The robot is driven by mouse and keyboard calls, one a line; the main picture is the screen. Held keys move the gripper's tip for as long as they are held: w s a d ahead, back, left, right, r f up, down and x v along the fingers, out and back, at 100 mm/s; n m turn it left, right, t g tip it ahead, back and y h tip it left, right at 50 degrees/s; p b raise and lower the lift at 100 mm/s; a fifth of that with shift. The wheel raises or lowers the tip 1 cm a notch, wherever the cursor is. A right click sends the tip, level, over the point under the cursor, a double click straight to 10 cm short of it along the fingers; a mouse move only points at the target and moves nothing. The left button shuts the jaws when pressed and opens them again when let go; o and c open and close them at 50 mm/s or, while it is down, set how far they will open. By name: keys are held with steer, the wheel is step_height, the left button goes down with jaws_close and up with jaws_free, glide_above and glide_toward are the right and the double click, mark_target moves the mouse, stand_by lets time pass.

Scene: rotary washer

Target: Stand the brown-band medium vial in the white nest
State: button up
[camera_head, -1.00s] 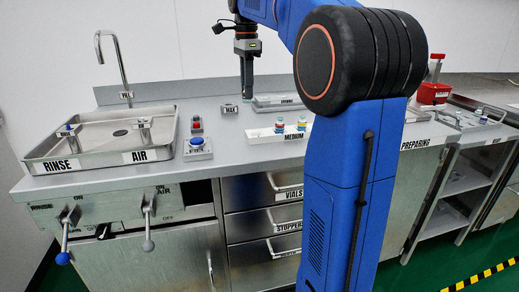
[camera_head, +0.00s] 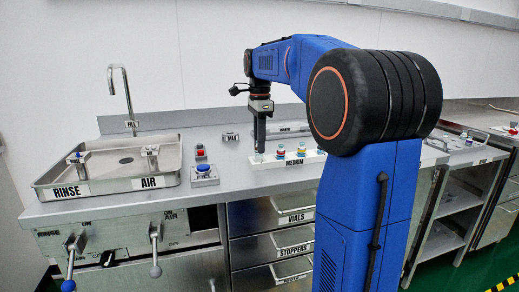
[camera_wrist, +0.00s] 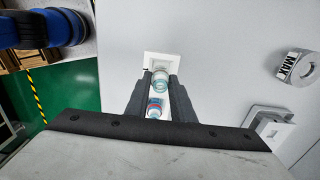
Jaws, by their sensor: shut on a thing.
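The white nest (camera_head: 268,165), labelled MEDIUM, sits on the counter in the head view, and its end shows in the wrist view (camera_wrist: 155,58). My gripper (camera_head: 259,152) points down over the nest's left end. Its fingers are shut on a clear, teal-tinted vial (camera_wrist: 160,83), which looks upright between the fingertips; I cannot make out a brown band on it. Its lower end is at the nest, but whether it is seated is unclear. Two banded vials (camera_head: 280,152) (camera_head: 301,151) stand further right in the nest. A red-and-blue vial (camera_wrist: 155,107) shows between the fingers in the wrist view.
A steel sink (camera_head: 110,165) labelled RINSE and AIR is at the left. A blue button box (camera_head: 204,173) stands between it and the nest. My arm hides the counter at the nest's right.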

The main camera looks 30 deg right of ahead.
steer(key=shift+f, duration=1.05)
steer(key=shift+f, duration=0.1)
steer(key=o, duration=1)
step_height(320, 180, up, 12)
